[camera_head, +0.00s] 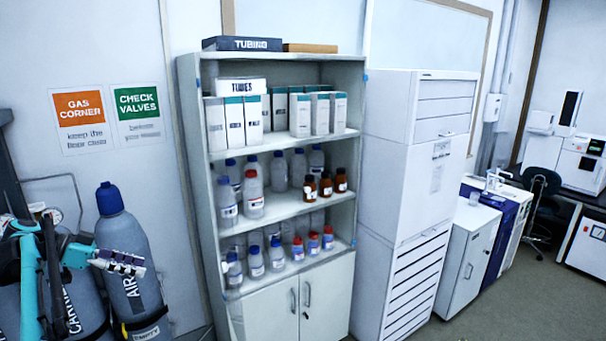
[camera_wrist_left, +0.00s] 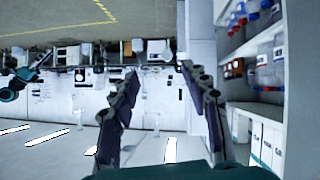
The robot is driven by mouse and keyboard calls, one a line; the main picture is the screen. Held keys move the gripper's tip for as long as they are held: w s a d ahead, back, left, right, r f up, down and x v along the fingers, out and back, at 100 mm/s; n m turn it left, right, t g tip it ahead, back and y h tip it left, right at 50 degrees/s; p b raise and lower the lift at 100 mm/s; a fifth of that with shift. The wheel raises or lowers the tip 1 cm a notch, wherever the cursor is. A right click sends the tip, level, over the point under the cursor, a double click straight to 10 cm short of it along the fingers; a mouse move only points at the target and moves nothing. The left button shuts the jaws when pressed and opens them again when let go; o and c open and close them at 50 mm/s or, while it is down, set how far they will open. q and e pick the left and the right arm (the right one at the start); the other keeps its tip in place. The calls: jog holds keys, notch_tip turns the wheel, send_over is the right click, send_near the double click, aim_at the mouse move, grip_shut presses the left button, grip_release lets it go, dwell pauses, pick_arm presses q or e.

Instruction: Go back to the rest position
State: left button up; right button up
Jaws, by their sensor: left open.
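My left gripper (camera_head: 133,267) is at the lower left of the head view, in front of the grey gas cylinders. It is empty and apart from the shelf. In the left wrist view, its two dark fingers (camera_wrist_left: 160,72) stand apart with nothing between them. That view is upside down, with the floor at the top. A small teal and dark part at its left edge looks like my other arm. It is too small to show the state of its jaws.
A grey cylinder (camera_head: 130,262) stands close behind my left gripper. An open shelf unit (camera_head: 205,290) with bottles and boxes is to its right; it also shows in the wrist view (camera_wrist_left: 262,112). A white cabinet (camera_head: 395,190) stands beside it. Clear floor (camera_head: 520,290) lies at lower right.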

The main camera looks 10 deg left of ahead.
pick_arm(q)
jog(key=s+d+f+n+g+y+b, duration=0.15)
jog(key=d+f+b, duration=0.35)
jog(key=d, duration=0.7)
jog(key=d+f+n+g+y+b, duration=0.1)
jog(key=d+f+n+y+b, duration=0.2)
jog(key=d+f, duration=0.55)
jog(key=s+d+f+n+t+y+b, duration=0.1)
jog(key=s+d+f+b, duration=0.3)
jog(key=s+d+f, duration=0.4)
jog(key=s+d+f+n+t+y+b, duration=0.2)
jog(key=s+d+f, duration=0.6)
jog(key=f, duration=0.5)
jog(key=s+n+y+b, duration=0.1)
jog(key=y+b, duration=0.1)
jog(key=b, duration=0.1)
jog(key=shift+d, duration=0.2)
